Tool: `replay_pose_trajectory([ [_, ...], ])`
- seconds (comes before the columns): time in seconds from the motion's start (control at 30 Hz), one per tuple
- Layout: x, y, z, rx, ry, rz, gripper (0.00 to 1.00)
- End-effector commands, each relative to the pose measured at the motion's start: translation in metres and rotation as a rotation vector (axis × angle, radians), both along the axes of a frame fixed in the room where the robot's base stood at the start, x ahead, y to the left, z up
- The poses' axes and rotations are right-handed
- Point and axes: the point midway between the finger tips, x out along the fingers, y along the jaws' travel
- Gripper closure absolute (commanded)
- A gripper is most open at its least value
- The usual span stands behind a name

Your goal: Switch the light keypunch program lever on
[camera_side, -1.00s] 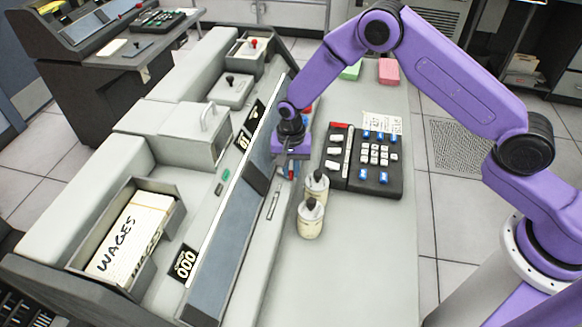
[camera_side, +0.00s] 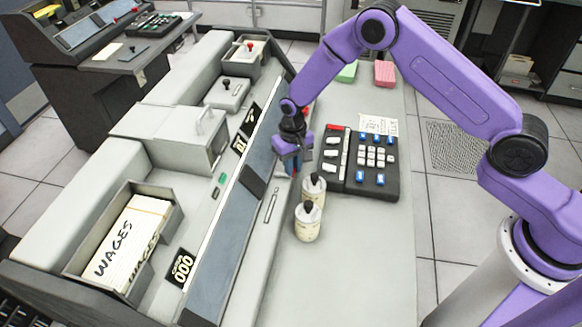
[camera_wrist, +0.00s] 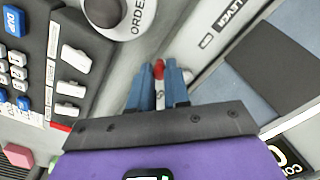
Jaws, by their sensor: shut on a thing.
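The light keypunch (camera_side: 130,150) is the long pale grey machine on the left of the side view. A small red-tipped lever (camera_wrist: 158,68) sits at its front rail in the wrist view. My gripper (camera_side: 291,168) is low over that front edge in the side view. In the wrist view my gripper's blue fingers (camera_wrist: 160,82) are shut around the lever, with the red tip showing between them. In the side view the fingers largely hide the lever, with only a bit of red showing. Its exact tilt is hard to tell.
Two cream bottles with dark tops (camera_side: 308,222) stand close in front of my gripper. A black keypad (camera_side: 345,180) lies just right of it. Pink (camera_side: 384,73) and green (camera_side: 347,72) blocks lie at the back. A dark keypunch (camera_side: 100,85) stands at the back left.

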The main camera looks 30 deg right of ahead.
Motion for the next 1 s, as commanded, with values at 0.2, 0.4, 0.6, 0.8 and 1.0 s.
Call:
replay_pose_trajectory([
  [0.2, 0.008, -0.006, 0.000, 0.000, -0.002, 0.204, 1.00],
  [0.4, 0.014, -0.010, 0.000, 0.000, -0.001, 0.378, 1.00],
  [0.6, 0.020, -0.012, 0.001, 0.000, -0.003, 0.516, 1.00],
  [0.8, 0.024, -0.013, 0.001, 0.000, -0.002, 0.607, 1.00],
  [1.0, 0.026, -0.014, 0.001, 0.000, -0.002, 0.650, 1.00],
])
